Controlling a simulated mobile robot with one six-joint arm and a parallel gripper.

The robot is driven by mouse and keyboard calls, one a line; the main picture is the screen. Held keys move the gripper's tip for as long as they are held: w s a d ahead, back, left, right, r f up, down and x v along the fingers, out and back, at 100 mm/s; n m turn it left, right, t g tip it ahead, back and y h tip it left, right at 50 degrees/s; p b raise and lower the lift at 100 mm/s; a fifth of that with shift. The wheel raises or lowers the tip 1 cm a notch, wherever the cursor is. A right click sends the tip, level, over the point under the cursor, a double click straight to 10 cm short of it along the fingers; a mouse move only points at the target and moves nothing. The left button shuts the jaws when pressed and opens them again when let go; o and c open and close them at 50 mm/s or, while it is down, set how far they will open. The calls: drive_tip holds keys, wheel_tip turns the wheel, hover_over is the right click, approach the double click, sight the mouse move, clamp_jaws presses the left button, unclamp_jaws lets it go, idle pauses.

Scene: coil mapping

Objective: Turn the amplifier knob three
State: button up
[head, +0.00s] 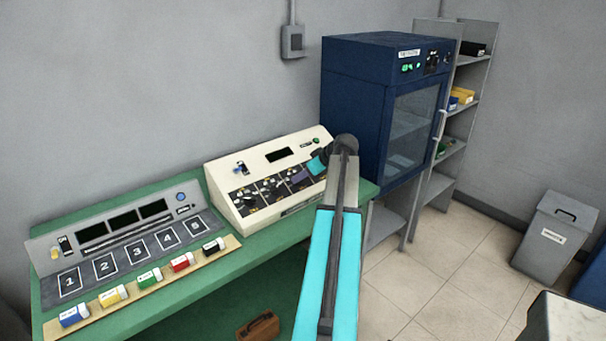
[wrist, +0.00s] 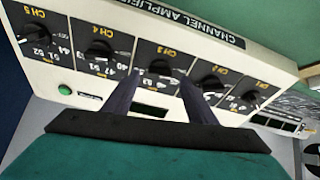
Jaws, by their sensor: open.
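The channel amplifier is a cream sloped console (head: 222,183) on the green bench, with a row of black knob panels. It fills the wrist view upside down (wrist: 205,25), with CH 5 at left and CH 1 at right. The amplifier knob three (wrist: 160,68), labelled CH 3, is black and in the middle of the row. My gripper (wrist: 158,82) is open, and its two dark fingers appear either side of the CH 3 knob in the picture. I cannot tell whether they touch it. In the head view my gripper (head: 312,168) is over the console's right part.
Neighbouring knobs CH 4 (wrist: 100,50) and CH 2 (wrist: 212,84) lie close to the fingers. A grey numbered console (head: 125,243) with several coloured coils stands left on the bench. A blue cabinet (head: 352,110) stands at right. A brown case (head: 258,326) is below.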

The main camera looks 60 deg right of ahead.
drive_tip(key=shift+x, duration=0.95)
drive_tip(key=c, duration=1.1)
drive_tip(key=shift+m, duration=0.4)
drive_tip(key=shift+a+m+h+b, duration=0.1)
drive_tip(key=shift+m+h+b, duration=0.35)
drive_tip(key=shift+m, duration=0.85)
drive_tip(key=shift+r+m+g+h, duration=0.1)
drive_tip(key=shift+m+g+h, duration=0.4)
drive_tip(key=shift+m, duration=1.9)
